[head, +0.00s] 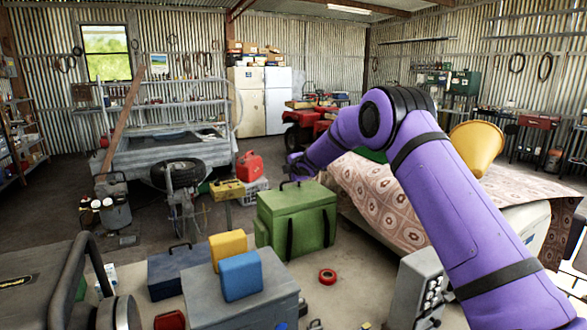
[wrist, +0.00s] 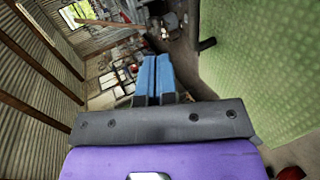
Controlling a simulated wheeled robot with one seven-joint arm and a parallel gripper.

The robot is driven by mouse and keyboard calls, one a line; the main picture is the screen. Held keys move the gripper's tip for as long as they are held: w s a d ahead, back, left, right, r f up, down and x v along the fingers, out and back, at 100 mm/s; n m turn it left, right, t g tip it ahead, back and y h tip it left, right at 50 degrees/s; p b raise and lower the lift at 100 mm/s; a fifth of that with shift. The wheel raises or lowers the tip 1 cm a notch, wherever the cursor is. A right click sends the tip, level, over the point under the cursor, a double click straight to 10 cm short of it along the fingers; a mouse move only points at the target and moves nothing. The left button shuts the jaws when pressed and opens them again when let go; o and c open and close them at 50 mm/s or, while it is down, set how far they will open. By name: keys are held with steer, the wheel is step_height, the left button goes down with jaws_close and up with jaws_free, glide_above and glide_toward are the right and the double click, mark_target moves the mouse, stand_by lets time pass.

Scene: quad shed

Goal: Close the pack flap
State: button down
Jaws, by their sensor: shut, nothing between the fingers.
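A green pack (head: 296,222) with dark straps down its front stands upright on the floor near the middle of the head view. Its top looks flat, with a dark handle on it; I cannot tell whether the flap is fully down. My gripper (head: 293,168) is above the pack's far top edge, at the end of the purple arm. In the wrist view my gripper's blue fingers (wrist: 152,70) are together and empty. A green textured surface (wrist: 265,75), likely the pack, fills the right side there, beside the fingers and apart from them.
A cloth-covered table (head: 375,190) stands to the right. A red tape roll (head: 327,276) lies on open floor. A red can (head: 250,166) is behind.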

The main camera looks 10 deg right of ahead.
mark_target(286, 182)
steer(key=shift+w+a+f, duration=0.15)
steer(key=shift+w+f, duration=0.4)
steer(key=shift+w+a+f, duration=0.15)
steer(key=shift+w+f, duration=0.35)
steer(key=shift+w+a+f, duration=0.25)
steer(key=shift+w+f, duration=0.35)
steer(key=shift+f, duration=0.25)
